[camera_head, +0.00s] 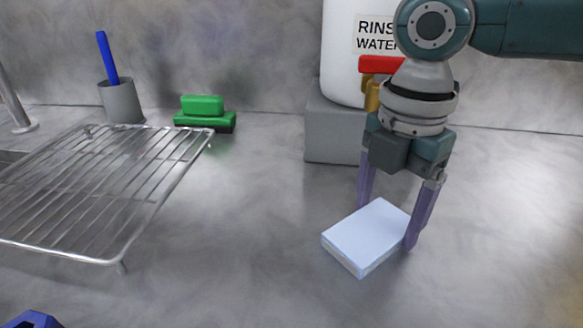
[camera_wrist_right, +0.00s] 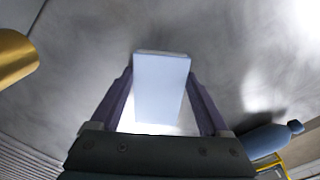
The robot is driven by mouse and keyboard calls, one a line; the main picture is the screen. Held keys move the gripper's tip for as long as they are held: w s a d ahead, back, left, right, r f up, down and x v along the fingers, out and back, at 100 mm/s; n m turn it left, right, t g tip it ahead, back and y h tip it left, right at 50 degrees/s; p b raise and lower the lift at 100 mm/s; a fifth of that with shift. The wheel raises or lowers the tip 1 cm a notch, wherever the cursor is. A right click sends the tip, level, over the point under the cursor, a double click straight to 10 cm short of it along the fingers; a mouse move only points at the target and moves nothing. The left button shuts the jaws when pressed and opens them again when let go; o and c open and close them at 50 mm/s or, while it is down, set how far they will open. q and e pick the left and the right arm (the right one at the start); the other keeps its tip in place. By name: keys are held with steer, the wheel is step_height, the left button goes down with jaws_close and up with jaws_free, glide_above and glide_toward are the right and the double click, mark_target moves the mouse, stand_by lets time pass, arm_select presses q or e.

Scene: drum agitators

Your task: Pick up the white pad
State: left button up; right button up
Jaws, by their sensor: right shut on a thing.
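The white pad (camera_head: 367,236) is a flat pale block near the middle right of the counter in the head view. It also shows in the right wrist view (camera_wrist_right: 160,85). My right gripper (camera_head: 388,222) comes down from above, with its purple fingers on either side of the pad. In the wrist view the fingers (camera_wrist_right: 160,105) flank the pad and are shut on it. The pad sits at or very near the counter top; I cannot tell if there is a gap under it. My left gripper is not clearly seen.
A wire rack (camera_head: 105,190) stands at the left. Behind it are a grey cup (camera_head: 121,101) with a blue stick and a green-topped brush (camera_head: 204,113). A white rinse water container (camera_head: 345,70) stands on a grey block (camera_head: 332,132) behind my right gripper. The front middle counter is clear.

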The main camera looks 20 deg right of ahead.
steer(key=shift+r, duration=0.35)
step_height(320, 180, up, 19)
steer(key=p, duration=0.3)
step_height(320, 180, up, 7)
steer(key=m+p, duration=0.5)
steer(key=m, duration=0.4)
glide_above(385, 219)
steer(key=a, duration=0.4)
steer(key=s+a+r+m+p, duration=0.3)
steer(key=r+m+p, duration=0.25)
steer(key=m, duration=0.65)
steer(key=s+r+p, duration=0.2)
steer(key=r+p, duration=1.5)
steer(key=p, duration=0.1)
steer(key=s+r+p, duration=0.3)
steer(key=r+p, duration=1.5)
steer(key=p, duration=0.1)
steer(key=shift+s+r, duration=0.15)
steer(key=shift+r, duration=0.05)
steer(key=shift+a, duration=0.1)
